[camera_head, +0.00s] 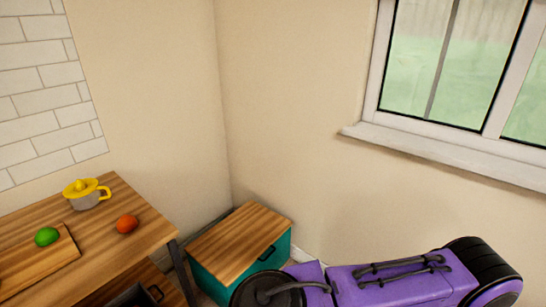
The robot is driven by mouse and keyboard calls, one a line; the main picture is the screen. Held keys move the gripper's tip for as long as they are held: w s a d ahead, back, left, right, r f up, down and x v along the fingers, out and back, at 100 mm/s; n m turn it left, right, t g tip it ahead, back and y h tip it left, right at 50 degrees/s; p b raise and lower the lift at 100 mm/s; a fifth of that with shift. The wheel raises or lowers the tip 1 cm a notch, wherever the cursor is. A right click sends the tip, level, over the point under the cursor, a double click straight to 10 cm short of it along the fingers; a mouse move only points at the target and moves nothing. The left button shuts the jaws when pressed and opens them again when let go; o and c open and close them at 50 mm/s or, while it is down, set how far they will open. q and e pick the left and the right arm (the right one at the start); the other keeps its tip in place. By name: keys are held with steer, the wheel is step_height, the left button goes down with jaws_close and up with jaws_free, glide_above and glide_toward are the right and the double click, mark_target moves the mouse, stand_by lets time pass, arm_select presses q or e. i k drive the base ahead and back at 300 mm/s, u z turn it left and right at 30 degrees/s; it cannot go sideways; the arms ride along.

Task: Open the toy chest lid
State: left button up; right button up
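The toy chest (225,277) is a teal box standing on the floor in the room's corner. Its wooden lid (239,242) lies flat and closed on top, and a dark handle shows at the lid's right front edge. A purple arm of mine crosses the lower right of the head view, in front of the chest's right side. It hides part of the chest's lower front. Neither gripper shows in this view.
A dark container (133,296) sits below. A window sill (450,154) is on the right wall.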

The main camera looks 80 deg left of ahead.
mark_target(226, 251)
steer(key=u, duration=1.2)
steer(key=i, duration=0.95)
steer(key=u, duration=1.6)
